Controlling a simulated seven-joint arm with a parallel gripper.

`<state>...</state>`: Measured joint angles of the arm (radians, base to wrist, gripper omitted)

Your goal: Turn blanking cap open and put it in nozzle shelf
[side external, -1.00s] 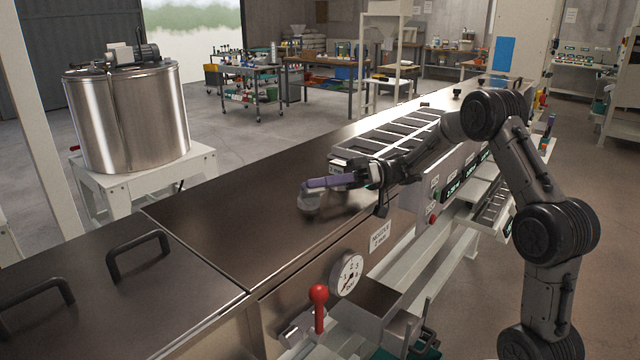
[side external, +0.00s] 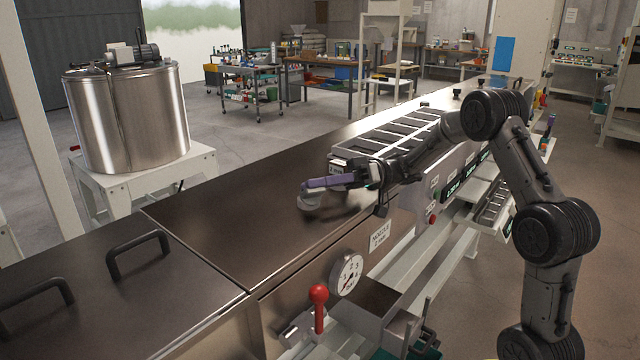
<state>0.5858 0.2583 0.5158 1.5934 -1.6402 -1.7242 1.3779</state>
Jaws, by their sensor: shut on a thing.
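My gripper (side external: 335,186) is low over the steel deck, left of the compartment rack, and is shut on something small. A purple bar (side external: 328,183) lies at its tip. Just under the bar's left end is a pale grey round piece (side external: 308,202), close to the deck; it looks like the blanking cap. I cannot tell whether the bar belongs to the cap, nor whether the cap is seated or loose. Which holder is the nozzle shelf is unclear: a dark rack with several open compartments (side external: 385,137) stands on the deck, and a lower tray (side external: 490,207) hangs at its right side.
The steel deck (side external: 215,235) is clear to the left, with black handles (side external: 138,254) on the nearer lid. A gauge (side external: 347,274) and a red-knobbed lever (side external: 319,296) stand at the front side. A steel tank (side external: 125,115) stands at the back left.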

